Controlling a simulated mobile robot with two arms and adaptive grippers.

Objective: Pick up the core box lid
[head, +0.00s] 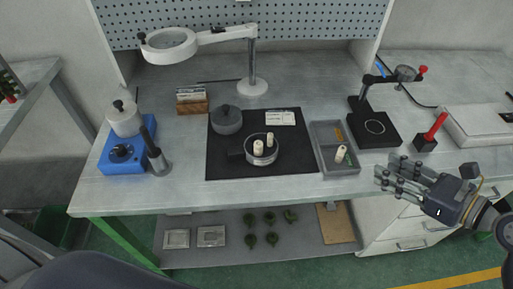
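A dark grey round piece with a small knob on top (227,121), which looks like the core box lid, sits at the upper left of the black mat (290,168). In front of it and to its right is an open round metal container (262,161) with a dark handle on its left and two off-white cylinders in it. My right gripper (386,178) is at the right, past the table's front edge, with its fingers spread and empty. It is well apart from the lid. My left gripper is not in view.
A grey divided tray (336,169) lies between the mat and my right gripper. A black stand (374,128) and a red-handled tool (432,133) are at the right. A magnifier lamp (253,88) stands behind the mat. A blue heater (122,157) is at the left.

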